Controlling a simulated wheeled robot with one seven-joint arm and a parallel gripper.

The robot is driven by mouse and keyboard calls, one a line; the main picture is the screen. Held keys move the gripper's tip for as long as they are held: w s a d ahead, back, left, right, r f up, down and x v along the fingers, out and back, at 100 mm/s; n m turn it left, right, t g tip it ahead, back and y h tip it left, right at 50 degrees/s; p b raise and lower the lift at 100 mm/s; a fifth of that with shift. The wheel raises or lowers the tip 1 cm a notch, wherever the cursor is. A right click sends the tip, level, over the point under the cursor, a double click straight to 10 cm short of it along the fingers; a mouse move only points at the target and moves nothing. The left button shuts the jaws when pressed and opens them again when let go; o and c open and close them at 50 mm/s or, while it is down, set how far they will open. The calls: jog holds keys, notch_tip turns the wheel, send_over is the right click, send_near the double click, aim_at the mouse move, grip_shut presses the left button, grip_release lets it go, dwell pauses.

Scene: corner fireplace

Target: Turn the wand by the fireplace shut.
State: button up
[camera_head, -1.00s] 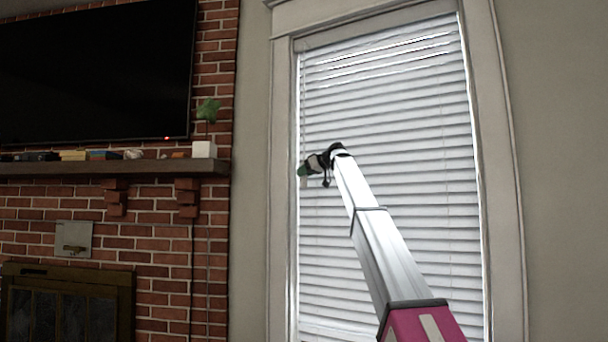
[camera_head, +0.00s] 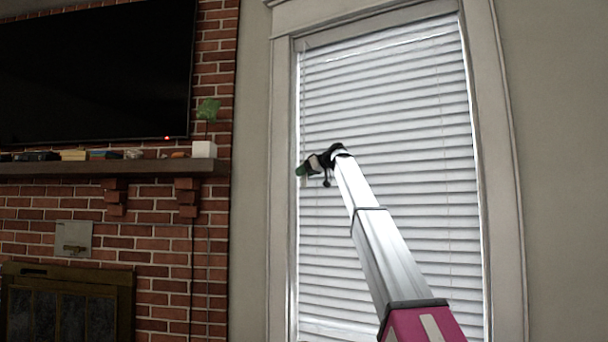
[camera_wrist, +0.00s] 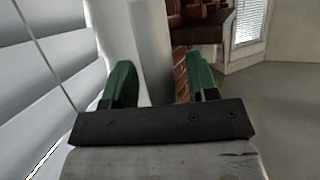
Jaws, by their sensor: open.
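My gripper (camera_head: 302,171) is at the blind's left edge, about halfway up the window. In the wrist view its two green fingers (camera_wrist: 162,80) stand apart. The white window casing shows behind and between them. A thin dark line runs down along the slats left of the fingers; I cannot tell if it is the wand or a cord. The wand is not clearly visible between the fingers.
The brick fireplace (camera_head: 160,255) is left of the window, with a wooden mantel (camera_head: 70,169) holding small objects and a white plant pot (camera_head: 204,149). A black television (camera_head: 90,70) hangs above.

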jog(key=shift+d, duration=0.1)
jog(key=v, duration=1)
jog(key=shift+s+d+r, duration=0.15)
jog(key=shift+s+d, duration=0.05)
jog(key=shift+d, duration=0.05)
